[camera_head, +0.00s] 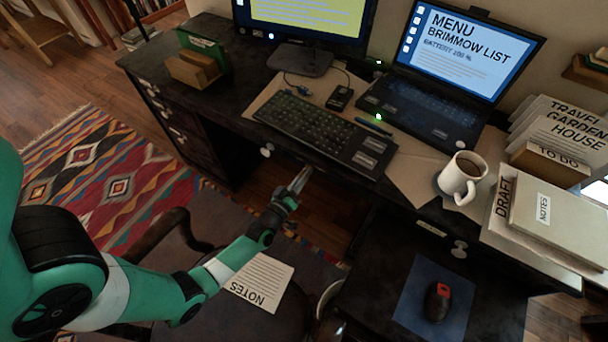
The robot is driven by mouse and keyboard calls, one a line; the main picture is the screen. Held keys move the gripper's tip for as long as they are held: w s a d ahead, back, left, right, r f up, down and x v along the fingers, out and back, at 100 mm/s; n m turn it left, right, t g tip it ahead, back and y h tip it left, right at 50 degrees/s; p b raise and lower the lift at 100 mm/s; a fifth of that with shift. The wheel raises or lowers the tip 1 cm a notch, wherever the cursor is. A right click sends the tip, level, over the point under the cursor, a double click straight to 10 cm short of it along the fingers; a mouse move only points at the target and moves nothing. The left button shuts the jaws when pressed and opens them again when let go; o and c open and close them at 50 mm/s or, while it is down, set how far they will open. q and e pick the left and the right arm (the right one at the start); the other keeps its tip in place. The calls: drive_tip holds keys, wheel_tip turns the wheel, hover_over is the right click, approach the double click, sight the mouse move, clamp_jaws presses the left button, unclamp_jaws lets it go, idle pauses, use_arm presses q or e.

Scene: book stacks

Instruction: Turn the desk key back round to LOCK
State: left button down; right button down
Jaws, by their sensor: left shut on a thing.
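My left gripper (299,179) reaches from the lower left to the front of the dark desk (196,42), just below its front edge and to the right of a pale round knob (267,150). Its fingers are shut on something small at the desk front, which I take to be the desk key. The key is too small and too covered by the fingers to make out, so I cannot tell which way it points. No LOCK marking can be read here. My right gripper is not in view.
A chair with a NOTES sheet (262,282) stands under my left forearm. The desktop holds a keyboard (308,128), a laptop (425,105), a mug (462,178) and book stacks (555,215). A mouse (437,302) lies on a blue mat (408,300) at lower right.

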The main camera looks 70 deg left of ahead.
use_arm(q)
drive_tip(key=m+p, duration=0.1)
drive_tip(key=m, duration=0.2)
drive_tip(key=shift+r, duration=0.1)
drive_tip(key=m+p, duration=0.1)
drive_tip(key=m, duration=0.3)
drive_tip(key=shift+m, duration=0.3)
drive_tip(key=m+p, duration=0.1)
drive_tip(key=m, duration=0.3)
drive_tip(key=shift+a, duration=0.1)
drive_tip(key=shift+m+p, duration=0.4)
drive_tip(key=shift+m, duration=1.5)
drive_tip(key=c, duration=1)
unclamp_jaws()
drive_tip(key=shift+o, duration=0.2)
